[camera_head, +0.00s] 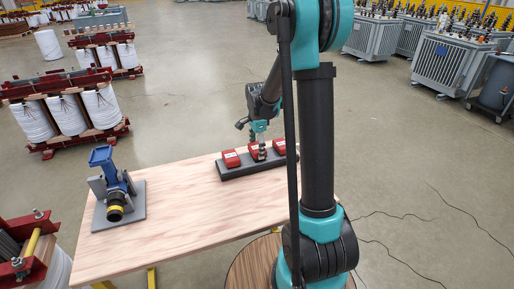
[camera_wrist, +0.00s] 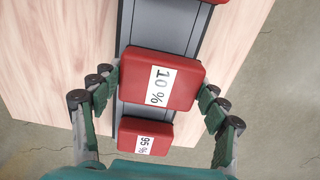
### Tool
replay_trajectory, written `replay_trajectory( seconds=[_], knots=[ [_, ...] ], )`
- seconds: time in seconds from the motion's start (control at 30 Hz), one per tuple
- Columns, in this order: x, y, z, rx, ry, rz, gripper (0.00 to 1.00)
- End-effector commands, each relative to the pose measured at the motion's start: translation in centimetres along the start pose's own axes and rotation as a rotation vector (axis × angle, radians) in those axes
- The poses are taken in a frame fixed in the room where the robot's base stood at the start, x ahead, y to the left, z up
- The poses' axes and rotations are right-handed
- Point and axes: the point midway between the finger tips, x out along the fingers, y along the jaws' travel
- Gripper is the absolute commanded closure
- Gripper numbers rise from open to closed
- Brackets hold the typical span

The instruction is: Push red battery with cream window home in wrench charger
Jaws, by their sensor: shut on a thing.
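Three red batteries stand in a row on a long dark charger (camera_head: 236,173) at the table's far edge; its grey top shows in the wrist view (camera_wrist: 155,25). My gripper (camera_wrist: 160,92) is shut on the middle red battery (camera_wrist: 135,65), with fingers on its left and right sides. This battery has a pale window reading 10%. Another red battery (camera_wrist: 156,143) below it reads 95%, and a third (camera_wrist: 214,1) is cut off at the top. In the head view my gripper (camera_head: 259,137) is over the middle of the charger. How deep the held battery sits is hidden.
A blue tool (camera_head: 104,158) with a black and yellow nose stands in a holder on a grey plate (camera_head: 133,212) at the table's left. The wooden table (camera_head: 185,215) is bare between plate and charger. Floor lies beyond the table's edges.

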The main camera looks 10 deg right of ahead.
Motion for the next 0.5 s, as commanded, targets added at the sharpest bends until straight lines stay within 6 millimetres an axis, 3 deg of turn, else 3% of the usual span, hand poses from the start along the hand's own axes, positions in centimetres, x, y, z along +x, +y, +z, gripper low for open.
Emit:
replay_trajectory(
  seconds=[0.37, 0.4, 0.5],
  knots=[
    [0.85, 0.04, 0.00, 0.000, 0.000, 0.000, 0.68],
    [0.83, 0.04, 0.00, 0.000, 0.000, 0.000, 0.23],
    [0.83, 0.04, 0.00, 0.000, 0.000, 0.000, 0.10]
  ],
)
